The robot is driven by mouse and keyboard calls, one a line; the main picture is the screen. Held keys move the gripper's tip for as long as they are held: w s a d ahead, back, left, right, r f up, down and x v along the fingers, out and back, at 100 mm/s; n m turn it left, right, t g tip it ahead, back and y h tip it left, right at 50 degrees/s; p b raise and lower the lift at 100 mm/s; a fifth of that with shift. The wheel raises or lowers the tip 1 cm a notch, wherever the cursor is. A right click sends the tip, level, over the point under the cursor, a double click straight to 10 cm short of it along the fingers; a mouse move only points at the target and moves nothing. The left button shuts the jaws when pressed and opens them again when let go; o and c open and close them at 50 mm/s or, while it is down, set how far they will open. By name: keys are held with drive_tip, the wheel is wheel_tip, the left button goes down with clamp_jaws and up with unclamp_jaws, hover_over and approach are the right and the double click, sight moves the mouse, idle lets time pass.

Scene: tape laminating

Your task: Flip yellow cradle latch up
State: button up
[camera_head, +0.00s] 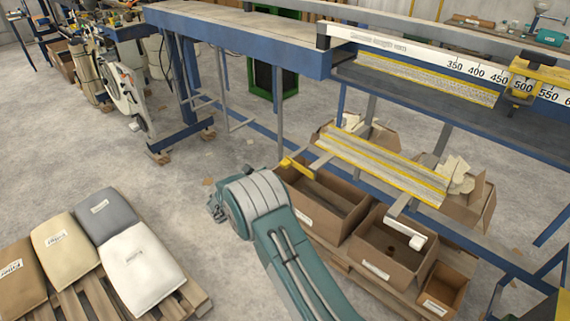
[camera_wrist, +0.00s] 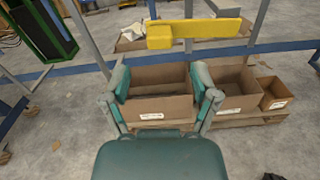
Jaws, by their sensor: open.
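The yellow cradle latch (camera_head: 297,167) is a short yellow bar at the left end of the grey, yellow-edged cradle (camera_head: 385,165). In the wrist view the latch (camera_wrist: 205,30) lies roughly level across the upper middle, with a thicker block at its left end. My gripper (camera_wrist: 160,82) is open, its two teal fingers spread, with nothing between them. The latch appears above and beyond the fingertips, apart from them. In the head view the gripper (camera_head: 215,208) is mostly hidden behind my arm, left of the latch.
Open cardboard boxes (camera_head: 392,250) stand on a pallet beneath the cradle. A blue-framed bench (camera_head: 235,35) with a numbered scale (camera_head: 440,62) runs above and behind. Filled sacks lie on a pallet (camera_head: 190,300) at lower left. The concrete floor between is mostly clear.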

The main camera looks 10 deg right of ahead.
sight(282, 165)
drive_tip(key=x, duration=0.7)
drive_tip(key=shift+w, duration=0.15)
clamp_jaws()
